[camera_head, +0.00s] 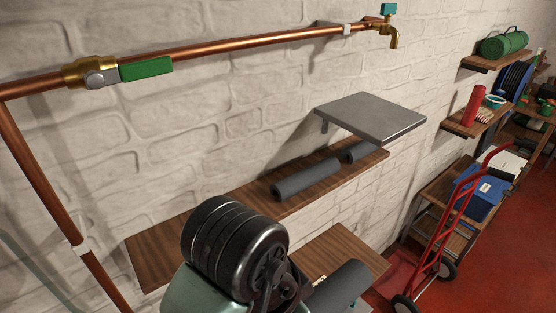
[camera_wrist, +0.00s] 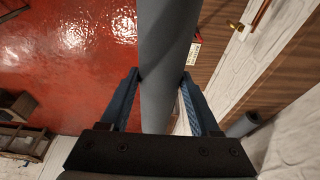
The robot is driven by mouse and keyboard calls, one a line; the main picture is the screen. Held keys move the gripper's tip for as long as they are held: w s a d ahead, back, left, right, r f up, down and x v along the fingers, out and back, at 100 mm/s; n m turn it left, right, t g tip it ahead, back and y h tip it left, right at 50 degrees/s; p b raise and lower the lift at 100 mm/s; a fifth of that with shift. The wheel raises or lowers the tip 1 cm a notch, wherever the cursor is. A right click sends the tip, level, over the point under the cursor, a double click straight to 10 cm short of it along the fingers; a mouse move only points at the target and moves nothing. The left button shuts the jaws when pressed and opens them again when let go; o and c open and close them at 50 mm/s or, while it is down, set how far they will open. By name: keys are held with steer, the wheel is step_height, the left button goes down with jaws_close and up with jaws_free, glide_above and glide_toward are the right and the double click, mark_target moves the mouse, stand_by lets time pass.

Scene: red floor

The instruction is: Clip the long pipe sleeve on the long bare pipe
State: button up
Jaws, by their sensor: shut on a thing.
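A bare copper pipe (camera_head: 262,40) runs along the white brick wall from a brass valve with a green handle (camera_head: 146,69) to a brass tap (camera_head: 391,36). In the wrist view, my gripper (camera_wrist: 161,77) is shut on a grey pipe sleeve (camera_wrist: 167,45), which runs lengthwise between the blue fingers. The held sleeve also shows in the head view (camera_head: 340,287), low and away from the pipe, partly hidden by my arm. Two more grey sleeves lie on the wooden wall shelf: one in front (camera_head: 306,179) and one behind it (camera_head: 361,151).
A grey metal shelf (camera_head: 372,116) juts out above the wooden shelf (camera_head: 160,245). A lower wooden surface (camera_head: 340,252) is near the held sleeve. Another copper pipe (camera_head: 62,205) descends at left. A red hand truck (camera_head: 446,235) stands at right on open red floor.

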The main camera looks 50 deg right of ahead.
steer(key=s, duration=0.2)
steer(key=s+a, duration=0.1)
steer(key=s, duration=0.2)
steer(key=shift+s+a, duration=0.15)
